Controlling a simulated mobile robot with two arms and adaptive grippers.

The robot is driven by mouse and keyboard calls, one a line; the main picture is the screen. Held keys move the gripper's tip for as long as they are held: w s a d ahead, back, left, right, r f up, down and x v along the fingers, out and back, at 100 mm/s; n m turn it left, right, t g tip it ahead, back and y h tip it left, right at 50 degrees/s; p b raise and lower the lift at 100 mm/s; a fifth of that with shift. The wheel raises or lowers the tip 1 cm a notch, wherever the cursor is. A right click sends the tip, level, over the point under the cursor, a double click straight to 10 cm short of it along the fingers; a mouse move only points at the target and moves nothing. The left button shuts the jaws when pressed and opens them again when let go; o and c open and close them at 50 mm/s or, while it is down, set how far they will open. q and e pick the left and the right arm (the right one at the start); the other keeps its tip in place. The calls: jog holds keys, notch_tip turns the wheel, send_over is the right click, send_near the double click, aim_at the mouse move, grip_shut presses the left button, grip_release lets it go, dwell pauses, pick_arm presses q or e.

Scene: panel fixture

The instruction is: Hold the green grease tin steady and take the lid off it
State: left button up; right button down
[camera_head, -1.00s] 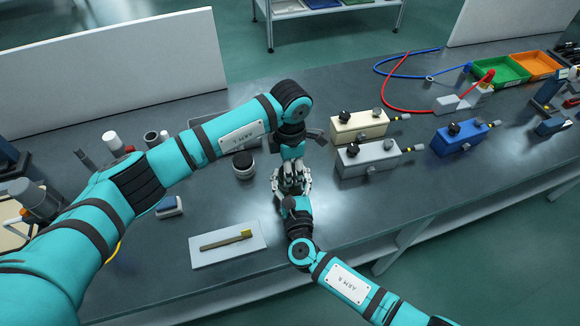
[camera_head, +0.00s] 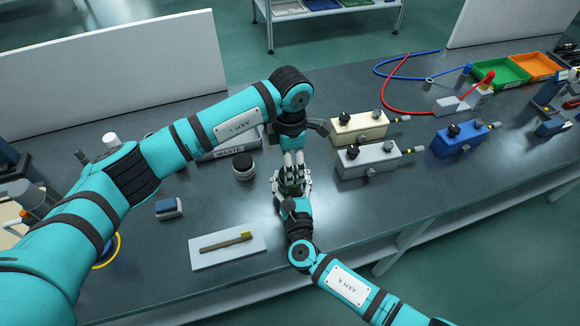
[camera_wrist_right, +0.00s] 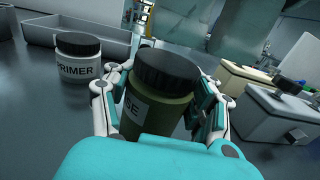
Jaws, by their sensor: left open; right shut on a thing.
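The green grease tin (camera_wrist_right: 155,110) stands upright in the right wrist view, with a black ribbed lid (camera_wrist_right: 166,70) on its top. Part of a label ending in "SE" shows on its side. My right gripper (camera_wrist_right: 160,104) is shut around the tin's body from both sides. In the head view the tin (camera_head: 291,190) is mostly hidden between my two grippers. My left gripper (camera_head: 292,170) points down just above the tin, with its fingers apart. I cannot tell whether its fingertips touch the lid.
A white primer jar with a black lid (camera_head: 244,167) stands left of the grippers, before the waste tray (camera_head: 222,153). Grey (camera_head: 368,160), cream (camera_head: 360,125) and blue (camera_head: 463,137) valve blocks stand to the right. A brush (camera_head: 226,240) lies on a white board (camera_head: 228,255) in front.

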pick_arm(q)
jog(key=shift+r, duration=0.85)
jog(key=shift+c, duration=0.3)
notch_tip(320, 180, up, 3)
jog(key=m, duration=0.3)
jog(key=shift+f, duration=4.05)
jog(key=shift+c, duration=0.4)
jog(key=c, duration=1.2)
jog(key=shift+o, duration=0.2)
jog(key=n, duration=0.3)
jog(key=o, duration=1.3)
